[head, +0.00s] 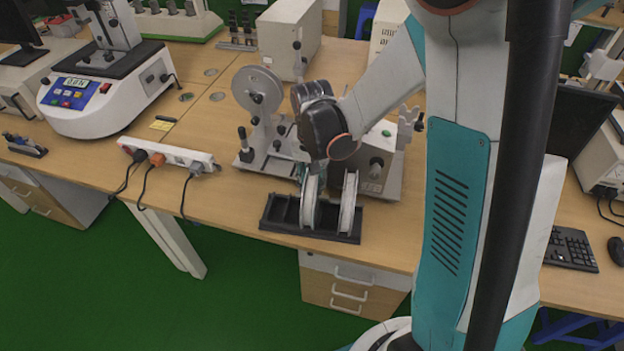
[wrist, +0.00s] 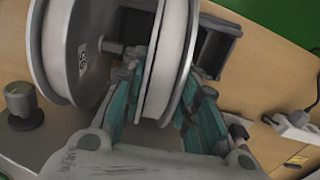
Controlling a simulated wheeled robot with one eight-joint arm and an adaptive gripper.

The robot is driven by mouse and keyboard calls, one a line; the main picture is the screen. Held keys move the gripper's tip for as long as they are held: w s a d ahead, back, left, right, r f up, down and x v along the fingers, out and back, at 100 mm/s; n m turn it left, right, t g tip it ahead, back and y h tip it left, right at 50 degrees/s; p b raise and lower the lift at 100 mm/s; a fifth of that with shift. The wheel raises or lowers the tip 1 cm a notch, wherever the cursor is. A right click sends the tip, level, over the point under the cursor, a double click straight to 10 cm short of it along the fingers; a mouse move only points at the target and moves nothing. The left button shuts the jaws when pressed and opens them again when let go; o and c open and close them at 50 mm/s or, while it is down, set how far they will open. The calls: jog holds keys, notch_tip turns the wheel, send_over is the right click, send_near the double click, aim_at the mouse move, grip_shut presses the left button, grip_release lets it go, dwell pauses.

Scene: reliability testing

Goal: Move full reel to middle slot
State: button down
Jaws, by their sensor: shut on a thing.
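My gripper (head: 312,168) points down over a low black rack (head: 279,227) on the front of the desk. Its teal fingers are shut on a white reel (head: 309,208), the full reel by its look, one finger on each side. In the wrist view the held reel (wrist: 166,50) stands upright between the fingers (wrist: 160,105). Its lower edge is at the rack's middle slot; whether it rests on the bottom is hidden. A second reel (head: 348,203), also in the wrist view (wrist: 62,50), stands upright in the right slot. The left slot is empty.
A tester with a grey disc (head: 258,88) and a grey box stands close behind the rack. A white power strip (head: 170,155) with cables lies to the left. The desk's front edge is just before the rack. A drawer unit (head: 350,282) is below.

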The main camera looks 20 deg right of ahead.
jog(key=shift+f, duration=0.2)
jog(key=c, duration=1.2)
grip_release()
jog(key=o, duration=0.6)
jog(key=shift+r, duration=0.1)
jog(key=shift+r+p, duration=2.25)
jog(key=shift+r, duration=1.2)
